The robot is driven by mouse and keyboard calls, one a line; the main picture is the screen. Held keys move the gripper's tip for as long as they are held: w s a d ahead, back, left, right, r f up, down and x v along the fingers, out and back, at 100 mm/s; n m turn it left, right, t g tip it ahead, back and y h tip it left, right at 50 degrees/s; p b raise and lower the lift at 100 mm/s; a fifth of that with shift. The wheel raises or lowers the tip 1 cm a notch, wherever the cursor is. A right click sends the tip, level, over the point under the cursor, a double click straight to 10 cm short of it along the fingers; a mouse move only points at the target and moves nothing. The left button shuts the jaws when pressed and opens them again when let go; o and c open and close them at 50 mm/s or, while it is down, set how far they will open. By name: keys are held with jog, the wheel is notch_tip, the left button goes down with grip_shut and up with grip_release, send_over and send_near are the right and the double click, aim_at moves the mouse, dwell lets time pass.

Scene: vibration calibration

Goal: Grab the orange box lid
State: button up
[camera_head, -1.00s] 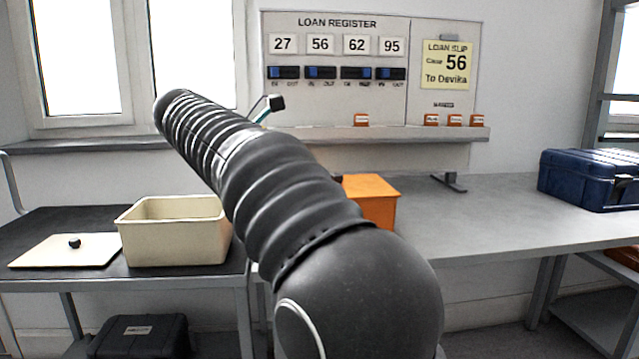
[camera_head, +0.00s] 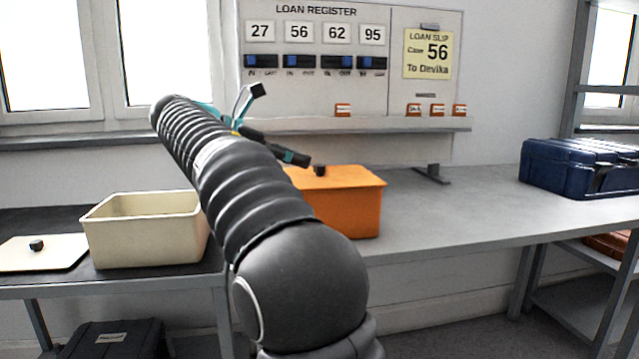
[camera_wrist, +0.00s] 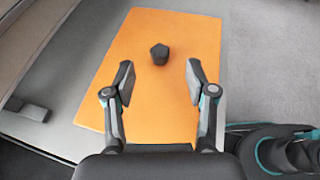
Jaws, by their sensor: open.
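The orange box (camera_head: 352,205) stands on the grey workbench with its orange lid (camera_head: 345,177) on top. The lid has a small black knob (camera_head: 319,170), and my arm hides the box's left part in the head view. In the wrist view the lid (camera_wrist: 150,100) fills the middle, with its black knob (camera_wrist: 159,54) beyond my gripper's fingertips and between their lines. My gripper (camera_wrist: 158,80) is open and empty above the lid. In the head view one dark finger of it (camera_head: 290,156) shows just left of the knob.
A cream box (camera_head: 150,238) stands open on the dark left table, its lid (camera_head: 45,254) lying beside it. A navy case (camera_head: 580,168) sits at the bench's right. The loan register board (camera_head: 350,60) and its ledge stand behind. The bench's middle is clear.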

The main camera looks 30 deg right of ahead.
aim_at(318, 166)
jog(key=shift+b+x, duration=0.95)
jog(key=shift+x, duration=1.75)
grip_shut()
